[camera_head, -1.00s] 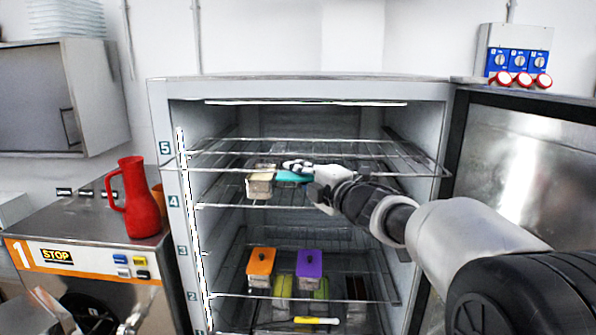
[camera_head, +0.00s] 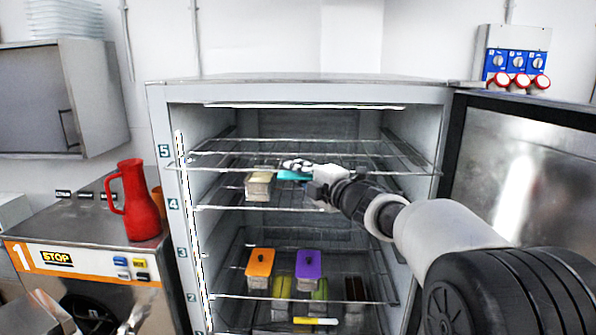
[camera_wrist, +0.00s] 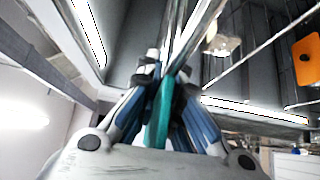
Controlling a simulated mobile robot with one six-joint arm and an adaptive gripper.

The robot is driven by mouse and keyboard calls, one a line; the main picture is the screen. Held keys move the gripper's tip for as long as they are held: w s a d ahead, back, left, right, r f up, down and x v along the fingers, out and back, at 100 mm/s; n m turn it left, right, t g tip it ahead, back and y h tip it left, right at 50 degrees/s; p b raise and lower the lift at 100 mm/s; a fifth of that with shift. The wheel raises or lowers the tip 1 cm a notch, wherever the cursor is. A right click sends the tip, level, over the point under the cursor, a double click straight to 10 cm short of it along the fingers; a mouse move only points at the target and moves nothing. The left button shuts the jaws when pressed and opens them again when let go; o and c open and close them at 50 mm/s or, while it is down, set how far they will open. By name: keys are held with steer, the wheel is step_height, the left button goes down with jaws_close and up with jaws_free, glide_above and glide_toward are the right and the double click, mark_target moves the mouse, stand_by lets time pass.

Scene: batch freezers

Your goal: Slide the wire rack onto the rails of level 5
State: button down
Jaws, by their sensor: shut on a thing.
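The wire rack (camera_head: 225,160) lies inside the open freezer cabinet at the height of the label 5, roughly level. Its front edge spans the cabinet opening from side to side. My gripper (camera_head: 297,174) is at the middle of that front edge, shut on the rack by a teal part (camera_head: 291,176). In the wrist view the rack's bars (camera_wrist: 185,40) run away from my gripper (camera_wrist: 162,90), and the teal piece (camera_wrist: 160,115) sits between the fingers. The wrist and fingers partly hide the front edge. I cannot tell exactly how the sides sit on the rails.
A cream-lidded container (camera_head: 258,186) stands on the level 4 rack. Orange-lidded (camera_head: 260,264) and purple-lidded (camera_head: 309,265) containers stand below. The open freezer door (camera_head: 520,170) is close to my arm at right. A red jug (camera_head: 138,200) stands on the machine at left.

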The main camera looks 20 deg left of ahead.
steer(key=shift+w+r, duration=0.1)
steer(key=shift+r, duration=0.05)
steer(key=shift+w+a, duration=0.25)
steer(key=shift+w, duration=0.7)
steer(key=shift+w+a, duration=0.2)
steer(key=shift+w, duration=0.7)
steer(key=shift+w+a, duration=0.25)
steer(key=shift+w, duration=0.7)
